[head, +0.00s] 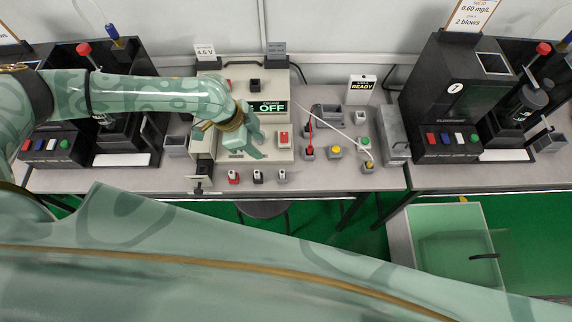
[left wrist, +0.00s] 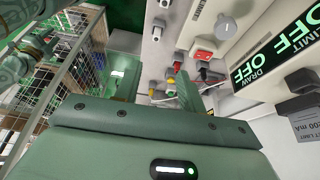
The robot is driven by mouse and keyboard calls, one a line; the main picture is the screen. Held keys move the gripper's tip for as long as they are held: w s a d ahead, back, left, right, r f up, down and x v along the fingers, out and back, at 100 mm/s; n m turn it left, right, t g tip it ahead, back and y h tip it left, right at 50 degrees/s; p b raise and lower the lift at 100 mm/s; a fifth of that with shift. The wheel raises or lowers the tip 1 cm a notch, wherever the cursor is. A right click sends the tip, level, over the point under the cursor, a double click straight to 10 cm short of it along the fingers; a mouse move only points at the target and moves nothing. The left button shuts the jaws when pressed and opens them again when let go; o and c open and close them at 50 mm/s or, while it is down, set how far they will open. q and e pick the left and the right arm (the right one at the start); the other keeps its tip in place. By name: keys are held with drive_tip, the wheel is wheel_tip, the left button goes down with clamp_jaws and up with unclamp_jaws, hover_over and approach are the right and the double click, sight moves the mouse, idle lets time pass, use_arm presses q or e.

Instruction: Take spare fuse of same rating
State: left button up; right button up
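My left gripper (head: 252,141) hangs over the front of a beige tester (head: 215,95) whose lit display (head: 268,106) reads OFF. Its fingers are apart, with nothing seen between them; they also show parted in the left wrist view (left wrist: 158,88). Small holders stand in a row at the bench's front edge: one with a red top (head: 233,177), one with a white top (head: 258,177) and another (head: 282,177). They are too small to read any rating, and I cannot tell which holds a fuse. My right gripper is out of view.
Red (head: 309,152) and yellow (head: 335,152) posts stand right of the tester, with leads nearby. Dark machines (head: 455,95) flank the bench. An open bin (head: 440,235) is below right.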

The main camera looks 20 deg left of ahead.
use_arm(q)
drive_tip(key=b, duration=0.2)
approach(281, 172)
wheel_tip(281, 172, down, 3)
drive_tip(key=w, duration=0.1)
drive_tip(key=x, duration=0.2)
drive_tip(key=b+x, duration=0.1)
drive_tip(key=x, duration=0.1)
drive_tip(key=d+x, duration=0.1)
drive_tip(key=x, duration=0.1)
drive_tip(key=shift+s+b, duration=0.25)
drive_tip(key=shift+b, duration=0.1)
clamp_jaws()
